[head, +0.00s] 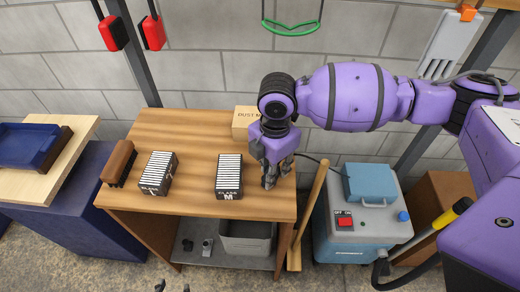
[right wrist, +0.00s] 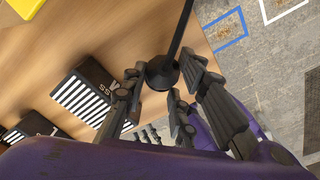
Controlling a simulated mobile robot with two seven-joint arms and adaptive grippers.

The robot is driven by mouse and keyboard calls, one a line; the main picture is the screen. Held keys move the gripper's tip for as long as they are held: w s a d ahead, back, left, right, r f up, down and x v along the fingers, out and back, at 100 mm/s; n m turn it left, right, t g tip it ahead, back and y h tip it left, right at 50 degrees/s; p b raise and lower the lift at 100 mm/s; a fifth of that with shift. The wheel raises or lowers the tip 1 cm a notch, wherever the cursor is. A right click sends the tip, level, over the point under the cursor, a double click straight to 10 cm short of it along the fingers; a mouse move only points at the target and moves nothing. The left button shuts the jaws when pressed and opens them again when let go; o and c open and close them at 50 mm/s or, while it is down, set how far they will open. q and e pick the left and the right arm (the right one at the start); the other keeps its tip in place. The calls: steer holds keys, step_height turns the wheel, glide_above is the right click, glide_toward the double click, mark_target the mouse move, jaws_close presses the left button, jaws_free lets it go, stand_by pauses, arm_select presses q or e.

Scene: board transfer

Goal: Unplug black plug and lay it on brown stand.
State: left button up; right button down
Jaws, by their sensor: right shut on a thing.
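My right gripper (head: 270,182) points down at the right end of the wooden table and is shut on the black plug. In the right wrist view the round black plug (right wrist: 162,73) sits between the fingers of this gripper (right wrist: 165,85), with its dark cable running away upward. Whether it sits in a socket I cannot tell. The brown stand (head: 118,160), a low block with a rounded top, is at the table's left edge and looks empty. Two dark tips of my left gripper (head: 173,287) show apart at the bottom edge of the head view.
Two black-and-white slotted blocks (head: 158,173) (head: 229,174) stand on the table (head: 195,130) between stand and gripper. A cardboard box (head: 245,121) is behind the gripper. A grey-blue machine (head: 362,225) with a red switch stands right of the table. A grey bin (head: 247,240) is below.

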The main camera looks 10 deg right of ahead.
steer(key=c, duration=1.3)
jaws_free()
steer(key=shift+c, duration=0.2)
step_height(320, 180, up, 12)
steer(key=shift+s+d, duration=0.1)
